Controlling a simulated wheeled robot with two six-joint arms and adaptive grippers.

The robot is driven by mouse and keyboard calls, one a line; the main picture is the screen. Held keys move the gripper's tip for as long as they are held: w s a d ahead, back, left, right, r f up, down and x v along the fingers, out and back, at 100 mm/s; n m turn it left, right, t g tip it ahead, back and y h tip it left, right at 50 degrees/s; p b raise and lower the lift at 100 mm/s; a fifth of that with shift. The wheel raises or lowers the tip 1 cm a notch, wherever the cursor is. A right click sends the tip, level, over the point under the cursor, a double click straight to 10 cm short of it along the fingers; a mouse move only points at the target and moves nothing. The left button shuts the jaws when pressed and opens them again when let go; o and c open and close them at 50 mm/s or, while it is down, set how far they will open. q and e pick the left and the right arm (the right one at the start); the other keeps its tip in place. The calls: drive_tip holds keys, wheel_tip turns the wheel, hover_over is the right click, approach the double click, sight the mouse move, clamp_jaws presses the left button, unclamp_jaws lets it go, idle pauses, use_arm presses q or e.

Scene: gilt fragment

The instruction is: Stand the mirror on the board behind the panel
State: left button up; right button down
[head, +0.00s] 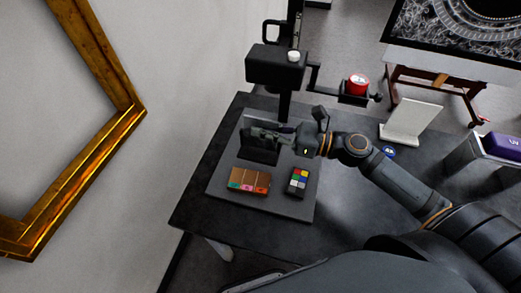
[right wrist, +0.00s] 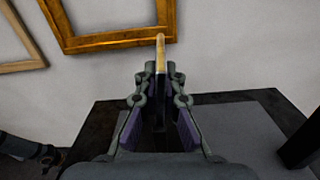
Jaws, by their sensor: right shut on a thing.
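My right gripper (head: 262,136) reaches in from the right over the grey board (head: 230,185) and is shut on a thin upright plate, which I take to be the mirror (head: 257,152). In the right wrist view the mirror (right wrist: 160,52) shows edge-on with a tan edge, between the fingers (right wrist: 159,115). Whether its foot touches the board cannot be told. The brown panel (head: 250,174) with coloured patches lies on the board, nearer the bottom of the head view than the mirror. My left gripper is not seen in the head view.
A black stand (head: 284,68) with a side arm and a red can (head: 358,84) rises close to my gripper. A white tilted plate (head: 409,123) stands on the dark table (head: 345,190). A gilt frame (head: 100,135) is at the wall.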

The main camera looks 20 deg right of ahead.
drive_tip(key=shift+w+d+f+b, duration=0.15)
drive_tip(key=shift+w+f, duration=0.85)
drive_tip(key=shift+f, duration=0.55)
drive_tip(key=shift+w+d+f+b, duration=0.1)
drive_tip(key=shift+w+f+b, duration=0.1)
drive_tip(key=shift+w+f, duration=1.1)
drive_tip(key=shift+w+d+f+b, duration=0.15)
drive_tip(key=shift+w+f, duration=0.6)
drive_tip(key=shift+f, duration=1)
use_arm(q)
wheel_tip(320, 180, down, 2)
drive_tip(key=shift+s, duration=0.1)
use_arm(e)
drive_tip(key=c, duration=2)
unclamp_jaws()
drive_tip(key=shift+f, duration=0.15)
drive_tip(key=o, duration=0.5)
drive_tip(key=shift+s, duration=0.1)
